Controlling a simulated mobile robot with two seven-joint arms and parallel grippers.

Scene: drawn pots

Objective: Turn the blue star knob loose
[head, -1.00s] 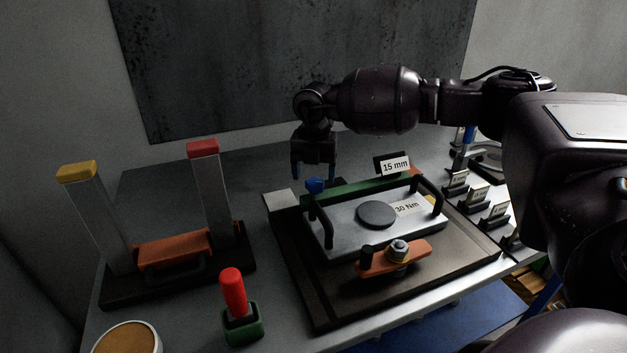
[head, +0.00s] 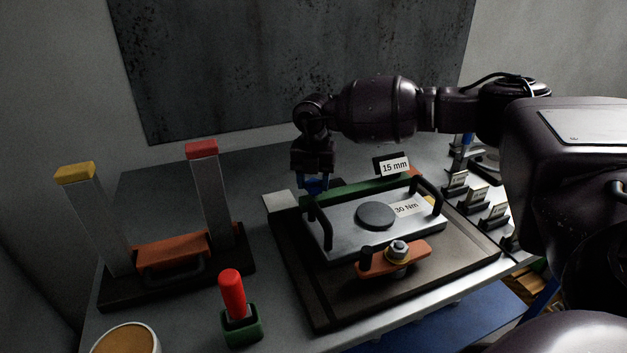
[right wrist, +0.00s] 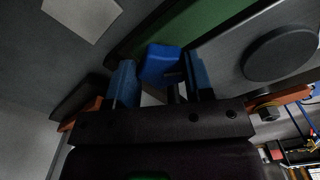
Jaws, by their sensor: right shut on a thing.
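The blue star knob (right wrist: 162,62) sits at the back left of the fixture, by the green bar (head: 350,190). My right gripper (head: 313,187) is down over it from above, shut on it. In the right wrist view the blue-padded fingers stand either side of the knob. In the head view the fingers largely hide the knob. The metal plate (head: 345,222) with two black handles lies in front of the green bar, with a dark round disc (head: 376,215) and a "30 Nm" label on it. My left gripper is not in view.
An orange clamp bar (head: 411,257) with a nut lies at the plate's front. A red-handled tool (head: 232,293) stands in a green holder. A rack with yellow-topped (head: 75,173) and red-topped (head: 202,149) posts is at left. Small labelled blocks (head: 475,200) line the right side.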

